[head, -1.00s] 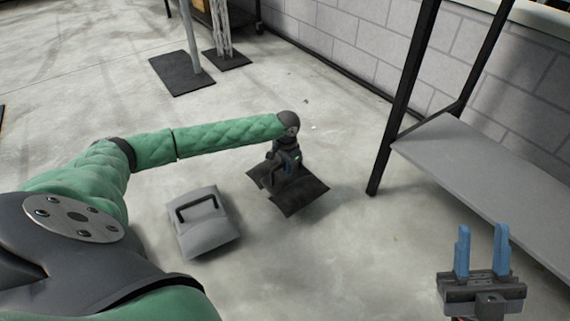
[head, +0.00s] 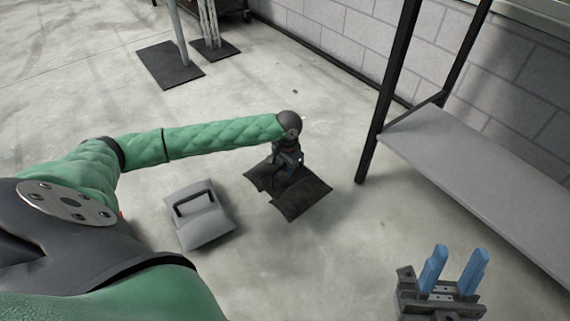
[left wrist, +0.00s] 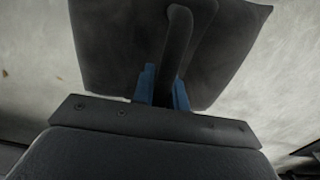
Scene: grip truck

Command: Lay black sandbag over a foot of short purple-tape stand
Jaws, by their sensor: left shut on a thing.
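The black sandbag (head: 302,196) is a dark two-lobed bag low over or on the concrete floor, right of the grey bag; I cannot tell whether it touches the floor. My left gripper (head: 294,160) is above it, shut on its handle. In the left wrist view the sandbag (left wrist: 110,45) fills the upper middle, with its handle between the blue fingers (left wrist: 160,88). My right gripper (head: 452,270) is at the lower right, its blue fingers apart and empty. I see no purple-tape stand in these views.
A grey bag with a black handle (head: 200,218) lies on the floor left of the sandbag. A grey shelf with black posts (head: 480,180) stands at the right. Poles on dark base plates (head: 170,65) stand at the back left. Open floor lies between.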

